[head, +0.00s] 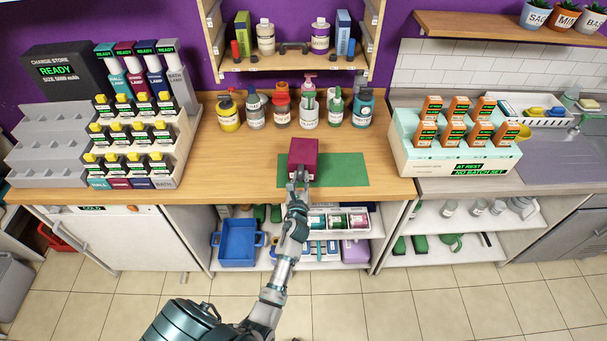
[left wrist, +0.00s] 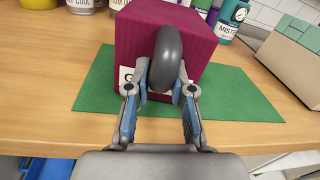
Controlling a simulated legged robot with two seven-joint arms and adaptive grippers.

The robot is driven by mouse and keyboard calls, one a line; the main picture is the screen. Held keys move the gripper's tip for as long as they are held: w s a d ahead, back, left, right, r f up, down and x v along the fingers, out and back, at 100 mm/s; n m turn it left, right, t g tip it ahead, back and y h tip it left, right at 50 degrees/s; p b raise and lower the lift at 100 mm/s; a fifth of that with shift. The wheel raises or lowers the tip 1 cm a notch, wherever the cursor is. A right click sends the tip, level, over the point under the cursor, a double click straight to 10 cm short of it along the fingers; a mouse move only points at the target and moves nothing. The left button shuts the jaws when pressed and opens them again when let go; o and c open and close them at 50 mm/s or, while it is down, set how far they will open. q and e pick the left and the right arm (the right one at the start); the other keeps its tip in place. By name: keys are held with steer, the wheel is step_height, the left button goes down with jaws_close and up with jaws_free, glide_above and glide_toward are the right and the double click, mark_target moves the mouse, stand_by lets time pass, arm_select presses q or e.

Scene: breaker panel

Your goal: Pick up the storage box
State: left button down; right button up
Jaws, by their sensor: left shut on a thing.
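The storage box (head: 304,153) is a dark magenta cube at the left part of a green mat (head: 345,170) on the wooden counter. In the left wrist view the box (left wrist: 140,35) fills the upper middle, with a grey rounded handle (left wrist: 168,55) on its near face and a white label mostly hidden behind my fingers. My left gripper (head: 299,180) is at the near face. In the left wrist view my left gripper's fingers (left wrist: 165,92) are shut on the handle from both sides. The box looks upright on the mat; its bottom edge is partly hidden. My right gripper is not in view.
Several bottles (head: 308,108) stand behind the box under a wall shelf (head: 290,66). A tiered lamp rack (head: 165,145) is at left, and a teal-topped tray (head: 455,155) with orange-brown blocks is at right. The counter beside the mat is clear. A blue bin (head: 238,252) sits below.

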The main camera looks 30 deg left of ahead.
mark_target(300, 176)
arm_select(q)
step_height(300, 176, up, 4)
steer(key=shift+a+f+p, duration=0.15)
steer(key=shift+f+p, duration=0.1)
steer(key=shift+p, duration=0.45)
steer(key=s+a, duration=0.3)
steer(key=s, duration=0.3)
steer(key=s+a+r, duration=0.1)
steer(key=s+a, duration=0.3)
steer(key=s, duration=0.3)
steer(key=shift+s+a+r+p, duration=0.2)
steer(key=shift+s+a+p, duration=0.1)
steer(key=shift+p, duration=0.05)
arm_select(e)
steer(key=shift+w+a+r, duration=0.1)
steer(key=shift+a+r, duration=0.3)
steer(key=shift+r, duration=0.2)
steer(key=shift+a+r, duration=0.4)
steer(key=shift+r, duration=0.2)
